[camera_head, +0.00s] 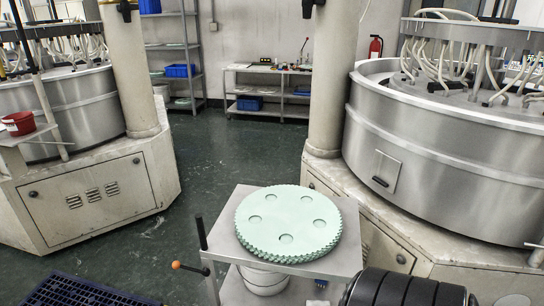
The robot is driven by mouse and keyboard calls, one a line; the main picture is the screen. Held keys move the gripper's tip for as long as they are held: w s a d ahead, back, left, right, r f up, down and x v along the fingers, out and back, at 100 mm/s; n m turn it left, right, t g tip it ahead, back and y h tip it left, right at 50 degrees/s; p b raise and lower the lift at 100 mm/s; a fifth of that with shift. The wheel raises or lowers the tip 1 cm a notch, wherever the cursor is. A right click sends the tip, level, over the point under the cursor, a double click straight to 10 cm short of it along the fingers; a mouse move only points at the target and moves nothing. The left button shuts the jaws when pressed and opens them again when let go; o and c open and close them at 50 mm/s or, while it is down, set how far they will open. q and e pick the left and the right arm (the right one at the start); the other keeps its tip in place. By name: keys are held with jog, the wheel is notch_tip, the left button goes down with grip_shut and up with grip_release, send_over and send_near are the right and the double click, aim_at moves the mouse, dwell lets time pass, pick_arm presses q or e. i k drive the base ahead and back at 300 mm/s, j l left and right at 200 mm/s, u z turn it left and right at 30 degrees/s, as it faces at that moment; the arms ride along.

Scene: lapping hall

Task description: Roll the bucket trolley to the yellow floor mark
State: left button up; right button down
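A grey metal trolley (348,216) stands close in front of me, right of the picture's middle. A stack of pale green toothed discs (290,222) lies on its top. A white bucket (264,284) shows below the top, partly hidden by it. An upright black handle (201,233) and an orange-knobbed lever (177,265) are at its left side. The trolley's wheels are hidden or out of frame. No yellow floor mark is visible on the floor in view. Neither of my grippers is in view.
Large lapping machines stand at left (70,110) and right (440,150). Dark green floor (215,150) is clear between them, towards shelves and a bench (268,70) at the back. A blue grid platform (75,291) lies front left. A dark ribbed cylinder (408,290) is bottom right.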

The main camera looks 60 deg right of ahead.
aim_at(306, 235)
jog(key=z, duration=2)
